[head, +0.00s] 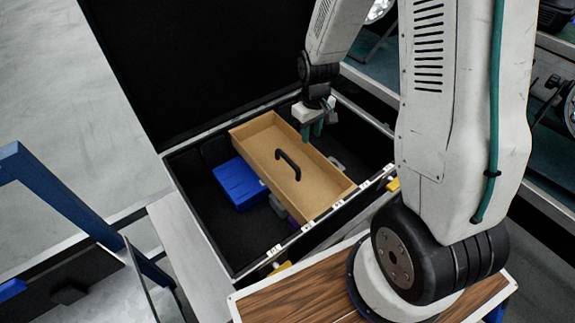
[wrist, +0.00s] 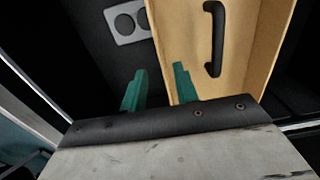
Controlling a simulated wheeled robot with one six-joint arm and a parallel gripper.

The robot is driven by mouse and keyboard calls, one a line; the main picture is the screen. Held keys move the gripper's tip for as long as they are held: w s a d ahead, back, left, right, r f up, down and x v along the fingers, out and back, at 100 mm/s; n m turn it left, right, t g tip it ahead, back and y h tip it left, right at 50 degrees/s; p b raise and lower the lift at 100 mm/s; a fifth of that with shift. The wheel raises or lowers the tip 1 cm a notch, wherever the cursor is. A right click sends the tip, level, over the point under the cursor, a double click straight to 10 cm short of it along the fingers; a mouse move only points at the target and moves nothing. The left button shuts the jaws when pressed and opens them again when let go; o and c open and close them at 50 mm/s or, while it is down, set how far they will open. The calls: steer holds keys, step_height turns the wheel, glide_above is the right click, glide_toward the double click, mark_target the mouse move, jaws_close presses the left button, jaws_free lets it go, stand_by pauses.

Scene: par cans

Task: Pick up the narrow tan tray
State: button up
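The narrow tan tray (head: 270,160) lies across the inside of a black open case in the head view, with a black arched handle (head: 288,164) in its middle. In the wrist view the tan tray (wrist: 262,75) fills the upper right, and its handle (wrist: 215,38) stands ahead and to the right of the fingers. My gripper (head: 312,130) is over the far long side of the tray in the head view. In the wrist view its two green fingers (wrist: 157,85) are apart with nothing between them. The fingers are not on the handle.
The black case (head: 215,248) has its lid (head: 200,60) raised at the back. A blue box (head: 238,182) sits in the case beside the tray. A grey part with round holes (wrist: 128,22) lies near the tray. A blue frame (head: 60,195) stands at left.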

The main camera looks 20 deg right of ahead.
mark_target(309, 156)
step_height(309, 156, down, 8)
steer(key=shift+a+r, duration=0.1)
steer(key=shift+r, duration=0.15)
jaws_close()
